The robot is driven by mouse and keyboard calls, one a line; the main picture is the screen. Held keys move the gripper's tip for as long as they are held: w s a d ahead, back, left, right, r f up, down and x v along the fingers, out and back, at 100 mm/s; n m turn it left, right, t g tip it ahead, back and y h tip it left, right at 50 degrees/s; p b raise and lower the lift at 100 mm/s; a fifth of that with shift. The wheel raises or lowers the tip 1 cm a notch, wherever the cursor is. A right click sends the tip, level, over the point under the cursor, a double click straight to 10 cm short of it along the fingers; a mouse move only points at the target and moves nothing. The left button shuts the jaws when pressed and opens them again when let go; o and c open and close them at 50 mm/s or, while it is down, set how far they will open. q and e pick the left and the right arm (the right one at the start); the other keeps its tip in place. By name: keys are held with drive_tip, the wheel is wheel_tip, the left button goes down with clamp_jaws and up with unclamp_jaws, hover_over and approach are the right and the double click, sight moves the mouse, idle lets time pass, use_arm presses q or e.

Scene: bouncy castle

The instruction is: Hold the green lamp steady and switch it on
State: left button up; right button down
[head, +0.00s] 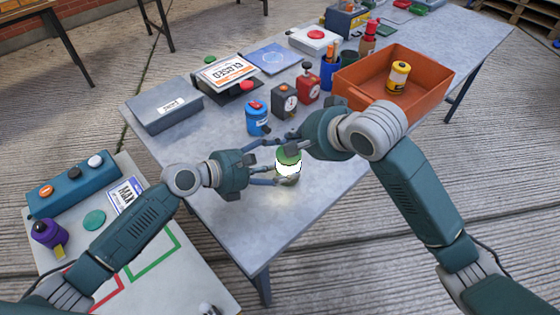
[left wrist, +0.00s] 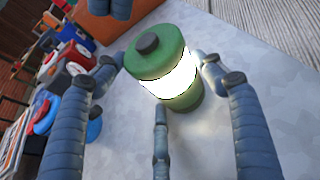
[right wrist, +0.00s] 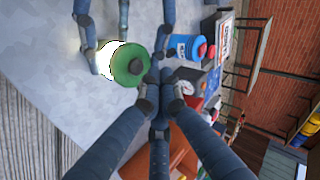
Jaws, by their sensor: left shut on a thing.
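The green lamp (head: 287,168) stands upright near the front edge of the grey table, its middle band glowing bright white. My left gripper (head: 276,164) is shut around its body; in the left wrist view the fingers flank the lamp (left wrist: 160,58) on both sides. A dark round button shows on its green top. My right gripper (head: 284,143) is beside the lamp's top. In the right wrist view its fingers (right wrist: 161,82) are drawn together and empty, with tips close to the lamp's top (right wrist: 129,65). Whether they touch the button is unclear.
Behind the lamp stand a blue canister (head: 256,119), a dark timer (head: 284,101) and a red one (head: 308,88). The table's front area is clear.

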use_arm(q)
drive_tip(key=shift+f, duration=0.1)
drive_tip(key=o, duration=1.5)
use_arm(e)
wheel_tip(320, 180, up, 4)
drive_tip(key=shift+r, duration=0.25)
